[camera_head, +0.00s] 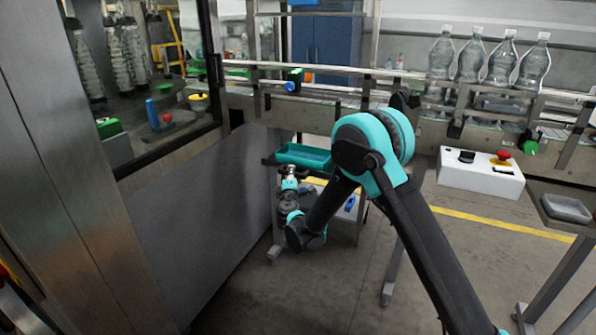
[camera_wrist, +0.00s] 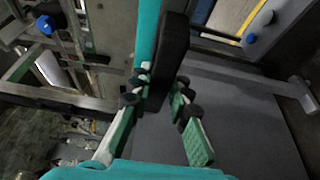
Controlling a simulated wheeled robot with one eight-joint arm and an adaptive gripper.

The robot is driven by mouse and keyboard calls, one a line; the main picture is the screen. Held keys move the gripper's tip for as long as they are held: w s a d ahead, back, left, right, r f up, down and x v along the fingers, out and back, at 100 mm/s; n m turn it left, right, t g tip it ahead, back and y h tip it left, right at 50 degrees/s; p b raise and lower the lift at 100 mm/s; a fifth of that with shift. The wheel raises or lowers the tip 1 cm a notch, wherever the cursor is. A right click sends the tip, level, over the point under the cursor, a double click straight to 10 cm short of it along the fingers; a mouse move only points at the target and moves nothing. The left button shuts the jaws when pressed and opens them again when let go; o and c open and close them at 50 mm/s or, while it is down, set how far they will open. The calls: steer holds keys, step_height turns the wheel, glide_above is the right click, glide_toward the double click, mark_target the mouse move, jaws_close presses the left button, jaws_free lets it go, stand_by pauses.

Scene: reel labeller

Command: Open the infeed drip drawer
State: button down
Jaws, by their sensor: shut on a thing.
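The infeed drip drawer is a teal tray (camera_head: 304,155) that shows under the conveyor in the head view, beside the grey cabinet. In the wrist view its teal part (camera_wrist: 147,35) runs alongside a dark upright bar (camera_wrist: 174,45), which looks like its front or handle. My gripper (camera_head: 290,171) reaches up to the drawer from below. In the wrist view my gripper's fingers (camera_wrist: 162,82) lie on both sides of the dark bar and are shut on it. The exact contact is partly hidden, and the drawer's inside shows only in part.
The conveyor carries clear bottles (camera_head: 486,60) at the right. A white control box (camera_head: 481,178) with a red button hangs below it. The grey cabinet (camera_head: 205,215) stands close to my gripper's left. A grey tray (camera_head: 566,208) is at far right. Open floor lies in front.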

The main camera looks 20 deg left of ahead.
steer(key=shift+s, duration=0.8)
steer(key=c, duration=1.4)
jaws_free()
steer(key=v, duration=1.2)
